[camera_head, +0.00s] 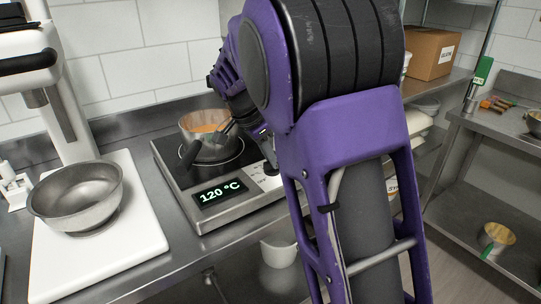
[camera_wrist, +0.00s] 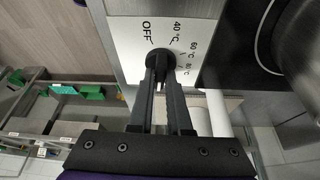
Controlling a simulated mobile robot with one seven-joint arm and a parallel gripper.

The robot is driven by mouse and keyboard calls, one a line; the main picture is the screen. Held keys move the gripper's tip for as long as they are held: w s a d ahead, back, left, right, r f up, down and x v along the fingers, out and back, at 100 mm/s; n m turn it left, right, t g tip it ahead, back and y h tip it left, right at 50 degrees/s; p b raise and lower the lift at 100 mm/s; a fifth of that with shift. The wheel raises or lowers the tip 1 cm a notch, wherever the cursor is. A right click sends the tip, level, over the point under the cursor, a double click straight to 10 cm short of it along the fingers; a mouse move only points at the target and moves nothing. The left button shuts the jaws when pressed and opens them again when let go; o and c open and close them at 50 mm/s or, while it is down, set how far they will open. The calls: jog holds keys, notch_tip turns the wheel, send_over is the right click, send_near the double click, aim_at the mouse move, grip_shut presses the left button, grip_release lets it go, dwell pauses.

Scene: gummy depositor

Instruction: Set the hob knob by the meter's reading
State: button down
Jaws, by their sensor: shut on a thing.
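The hob (camera_head: 205,218) stands on the steel counter, and its lit display (camera_head: 220,192) reads 120 °C. A steel pot (camera_head: 203,122) with orange contents and a dark handle sits on its black glass top. In the wrist view, the black hob knob (camera_wrist: 160,57) sits on a white panel marked OFF, 40, 60 and 80 °C; any further marks are hidden or out of view. My gripper (camera_wrist: 160,70) is shut on the knob, its fingers covering part of it. I cannot tell where the knob points. I cannot identify a separate meter.
A steel bowl (camera_head: 77,196) rests on the white base of a stand (camera_head: 60,110) left of the hob. A tiled wall closes the back. At right are a cardboard box (camera_head: 432,53), an upright green item (camera_head: 483,70) and steel shelving (camera_head: 485,215).

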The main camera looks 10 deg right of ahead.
jog(key=shift+a+m+g+p, duration=0.1)
jog(key=shift+m+g+p, duration=0.6)
jog(key=shift+m, duration=1)
jog(key=c, duration=0.9)
grip_release()
jog(key=shift+o, duration=0.2)
jog(key=shift+w, duration=0.1)
jog(key=p+v, duration=0.3)
jog(key=v, duration=1.4)
jog(key=shift+a, duration=0.15)
jog(key=shift+r, duration=0.15)
